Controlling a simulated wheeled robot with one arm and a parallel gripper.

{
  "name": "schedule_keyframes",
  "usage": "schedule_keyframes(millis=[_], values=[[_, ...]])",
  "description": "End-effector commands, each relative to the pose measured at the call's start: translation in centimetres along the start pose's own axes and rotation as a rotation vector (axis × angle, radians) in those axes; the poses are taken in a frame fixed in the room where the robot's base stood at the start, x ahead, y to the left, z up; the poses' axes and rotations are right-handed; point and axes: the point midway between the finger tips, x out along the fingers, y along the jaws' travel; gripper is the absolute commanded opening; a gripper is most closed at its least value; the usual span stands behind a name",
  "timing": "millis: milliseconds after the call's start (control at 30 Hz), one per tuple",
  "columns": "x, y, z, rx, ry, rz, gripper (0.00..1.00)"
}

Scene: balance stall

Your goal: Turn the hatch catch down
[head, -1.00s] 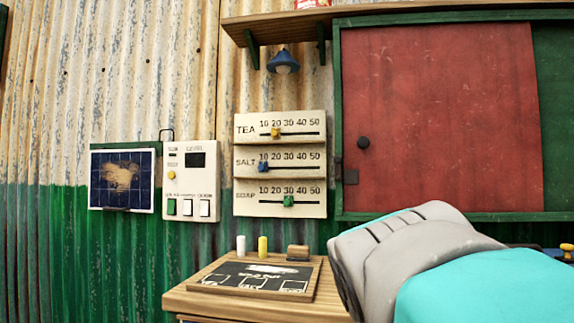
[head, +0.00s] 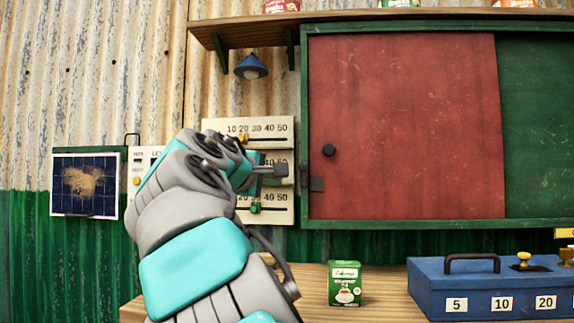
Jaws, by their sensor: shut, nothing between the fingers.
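My gripper (head: 284,174) is shut and empty, pointing right, just left of the catch in the picture. A narrow gap shows between the fingertips and the catch; I cannot tell the distance in depth. My arm comes up from the bottom and hides part of the price board.
Behind my gripper is the slider price board (head: 222,127). A solar panel (head: 85,184) is at the left. On the counter below stand a green tea box (head: 344,284) and a blue cash box (head: 480,288). A blue lamp (head: 251,67) hangs under the shelf (head: 225,37).

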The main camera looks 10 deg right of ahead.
Motion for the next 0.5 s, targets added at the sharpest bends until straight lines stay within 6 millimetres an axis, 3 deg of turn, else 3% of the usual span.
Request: schedule_keyframes(millis=[33, 200, 500], values=[[-0.2, 0.7, -1.3, -0.019, 0.013, 0.027, 0.0], [-1.3, 2.2, -3.7, -0.063, 0.04, 0.089, 0.0], [-1.7, 2.5, -4.5, -0.079, 0.049, 0.112, 0.0]])
